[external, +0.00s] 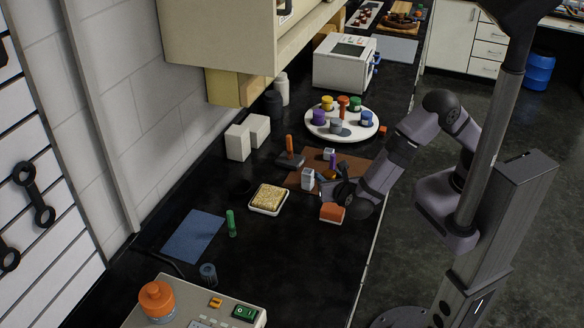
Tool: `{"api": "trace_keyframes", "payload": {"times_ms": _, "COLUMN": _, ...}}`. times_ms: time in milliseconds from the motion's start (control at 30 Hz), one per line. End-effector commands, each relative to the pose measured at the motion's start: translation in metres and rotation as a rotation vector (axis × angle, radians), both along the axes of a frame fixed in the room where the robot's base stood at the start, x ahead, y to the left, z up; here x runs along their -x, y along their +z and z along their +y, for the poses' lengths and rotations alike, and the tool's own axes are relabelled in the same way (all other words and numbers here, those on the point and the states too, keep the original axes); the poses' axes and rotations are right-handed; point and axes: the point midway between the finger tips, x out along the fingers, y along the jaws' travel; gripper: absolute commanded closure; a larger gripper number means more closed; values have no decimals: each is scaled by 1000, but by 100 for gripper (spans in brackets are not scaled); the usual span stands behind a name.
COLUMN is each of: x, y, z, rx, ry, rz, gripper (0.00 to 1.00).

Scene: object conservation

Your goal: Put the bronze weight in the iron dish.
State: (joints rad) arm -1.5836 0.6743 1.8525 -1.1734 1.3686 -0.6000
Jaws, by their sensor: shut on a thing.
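My gripper (320,180) is over the near edge of a brown board (357,164) and shut on a small bronze-brown thing (328,174), which looks like the bronze weight. The fingers partly hide it, and its exact shape is too small to tell. I cannot pick out the iron dish for certain. A dark, low round shape (243,187) on the black counter, left of the board, may be it, but it barely stands out.
A purple piece (333,160) and pale blocks (308,179) stand close to my gripper. An orange-topped block (332,213) is just in front. A square dish of food (268,199) and a dark block with an orange handle (290,158) are left. A white round tray (315,121) holds several coloured pieces behind.

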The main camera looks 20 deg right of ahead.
Motion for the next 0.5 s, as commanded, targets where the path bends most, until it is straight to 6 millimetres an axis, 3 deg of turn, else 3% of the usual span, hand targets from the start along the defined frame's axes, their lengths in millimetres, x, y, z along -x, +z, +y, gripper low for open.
{"api": "trace_keyframes", "payload": {"times_ms": 267, "x": 23, "y": -14, "z": 122, "rx": -5, "ry": 400, "rz": -5, "gripper": 100}}
{"api": "trace_keyframes", "payload": {"times_ms": 500, "x": 71, "y": -7, "z": 220, "rx": -6, "ry": 780, "rz": -6, "gripper": 100}}
